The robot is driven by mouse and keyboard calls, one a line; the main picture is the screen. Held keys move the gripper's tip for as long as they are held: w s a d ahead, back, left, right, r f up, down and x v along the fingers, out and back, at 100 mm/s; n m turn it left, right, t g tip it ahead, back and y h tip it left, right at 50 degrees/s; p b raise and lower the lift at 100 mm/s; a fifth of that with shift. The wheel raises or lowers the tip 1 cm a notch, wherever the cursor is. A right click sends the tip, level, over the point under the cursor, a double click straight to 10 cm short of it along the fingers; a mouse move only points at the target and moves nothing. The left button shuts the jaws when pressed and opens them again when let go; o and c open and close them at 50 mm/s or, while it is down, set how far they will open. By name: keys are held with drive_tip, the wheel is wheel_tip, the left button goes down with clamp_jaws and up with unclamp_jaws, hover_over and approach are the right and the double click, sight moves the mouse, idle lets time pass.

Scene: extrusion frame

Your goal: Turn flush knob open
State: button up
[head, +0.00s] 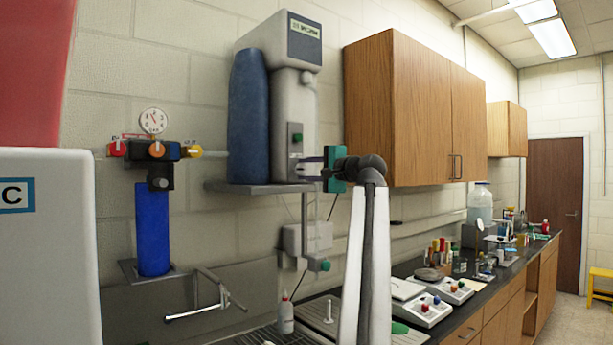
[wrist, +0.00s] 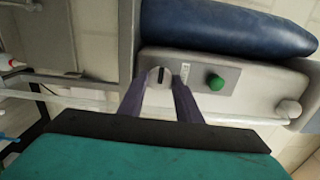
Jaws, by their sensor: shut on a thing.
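The flush knob (wrist: 158,76) is a small pale round knob with a dark bar, on the lower front of the grey wall-mounted dispenser (head: 292,105). My gripper (head: 304,170) reaches it from the right in the head view. In the wrist view, the two dark fingers of my gripper (wrist: 160,82) stand on either side of the knob and are shut on it. The knob is mostly hidden by the fingers in the head view. The bar lies roughly along the fingers in the wrist view.
A green button (wrist: 216,82) sits on a dark panel beside the knob. A blue cylinder (head: 249,115) stands beside the dispenser on a shelf (head: 260,187). Thin tubes hang below. Wooden cabinets (head: 415,110) are close on the right, above a cluttered counter.

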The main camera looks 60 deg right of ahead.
drive_tip(key=shift+n, duration=0.3)
drive_tip(key=o, duration=1)
drive_tip(key=b+v, duration=0.2)
drive_tip(key=v, duration=1.1)
drive_tip(key=shift+s+a+b, duration=0.2)
drive_tip(key=shift+s+b, duration=0.15)
drive_tip(key=shift+b, duration=0.05)
